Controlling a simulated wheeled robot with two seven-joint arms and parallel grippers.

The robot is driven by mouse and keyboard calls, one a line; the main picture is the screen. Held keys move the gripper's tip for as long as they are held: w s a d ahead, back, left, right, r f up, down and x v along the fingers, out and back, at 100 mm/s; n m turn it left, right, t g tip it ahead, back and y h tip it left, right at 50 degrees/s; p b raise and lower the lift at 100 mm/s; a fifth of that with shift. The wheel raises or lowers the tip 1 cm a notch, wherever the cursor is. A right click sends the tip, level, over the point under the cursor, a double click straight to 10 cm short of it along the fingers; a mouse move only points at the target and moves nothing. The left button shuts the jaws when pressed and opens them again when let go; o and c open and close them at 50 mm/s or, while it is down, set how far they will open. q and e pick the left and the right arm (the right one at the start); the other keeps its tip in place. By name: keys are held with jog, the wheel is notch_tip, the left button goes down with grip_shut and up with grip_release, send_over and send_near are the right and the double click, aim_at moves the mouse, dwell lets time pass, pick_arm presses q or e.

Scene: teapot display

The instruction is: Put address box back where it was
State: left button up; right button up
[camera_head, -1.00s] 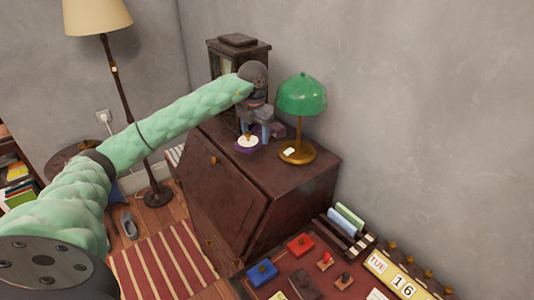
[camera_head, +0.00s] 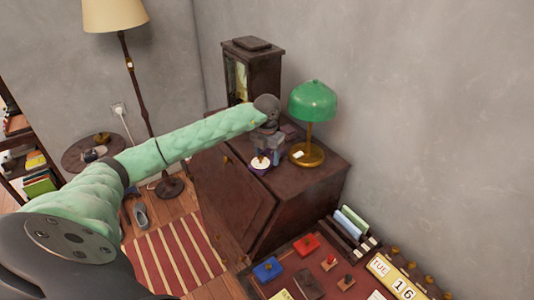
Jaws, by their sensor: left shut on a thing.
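My left gripper (camera_head: 264,155) is over the front part of the dark wooden desk (camera_head: 320,180), fingers pointing down. It is shut on a small purple thing with a round white top and a gold knob (camera_head: 260,164), which may be the address box. I cannot tell whether this thing touches the desk top. A dark purplish object (camera_head: 289,130) stands behind the gripper and is partly hidden. My right gripper is not in view.
A green lamp (camera_head: 312,101) stands close to the right of the gripper. A dark glass-fronted cabinet (camera_head: 252,70) is behind it. A table with stamps, pads and a calendar (camera_head: 393,277) is at the bottom right. A floor lamp (camera_head: 137,75) stands at left.

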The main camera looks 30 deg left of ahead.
pick_arm(q)
jog(key=shift+w+f, duration=0.1)
jog(key=shift+f, duration=0.25)
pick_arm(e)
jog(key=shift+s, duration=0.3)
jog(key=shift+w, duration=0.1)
pick_arm(q)
jog(key=shift+f, duration=0.1)
jog(key=o, duration=1)
jog(key=shift+o, duration=0.2)
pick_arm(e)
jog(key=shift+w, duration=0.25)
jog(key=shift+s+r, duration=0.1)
